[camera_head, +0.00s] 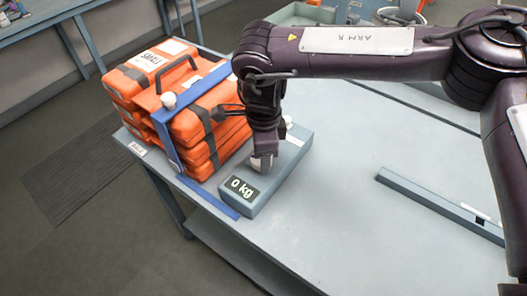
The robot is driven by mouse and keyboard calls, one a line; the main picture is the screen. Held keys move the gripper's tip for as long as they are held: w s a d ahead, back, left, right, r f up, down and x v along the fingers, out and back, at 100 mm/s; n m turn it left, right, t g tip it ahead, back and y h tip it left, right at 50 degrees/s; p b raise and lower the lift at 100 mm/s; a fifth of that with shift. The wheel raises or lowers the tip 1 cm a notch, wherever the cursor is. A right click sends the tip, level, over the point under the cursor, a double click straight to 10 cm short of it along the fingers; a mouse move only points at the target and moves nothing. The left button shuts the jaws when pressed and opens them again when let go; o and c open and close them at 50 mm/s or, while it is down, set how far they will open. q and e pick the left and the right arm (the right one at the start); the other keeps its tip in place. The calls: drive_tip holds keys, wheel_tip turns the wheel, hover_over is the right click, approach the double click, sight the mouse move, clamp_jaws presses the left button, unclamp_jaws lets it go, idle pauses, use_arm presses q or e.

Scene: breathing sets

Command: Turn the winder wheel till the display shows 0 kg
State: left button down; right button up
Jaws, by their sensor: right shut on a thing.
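The grey-blue winder box (290,170) sits on the table beside the orange cases. Its display (241,189) reads 0 kg. My right gripper (262,162) points down over the top of the box and is shut on the winder wheel, which it mostly hides. My left gripper is out of view.
Several orange cases (205,125) are stacked at the table's left end, with a blue strap (163,138) around them. A grey bar (440,205) lies on the right of the table (330,235). The tabletop between the box and the bar is clear.

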drive_tip(key=n, duration=0.6)
drive_tip(key=shift+w+a+r+n, duration=0.1)
drive_tip(key=shift+w+r+n, duration=0.05)
drive_tip(key=shift+w+n, duration=0.15)
drive_tip(key=n+p, duration=0.1)
drive_tip(key=n, duration=0.5)
drive_tip(key=shift+a, duration=0.1)
idle(0.3)
drive_tip(key=o, duration=1)
wheel_tip(320, 180, up, 8)
drive_tip(key=shift+f+b, duration=0.15)
drive_tip(key=shift+b, duration=0.35)
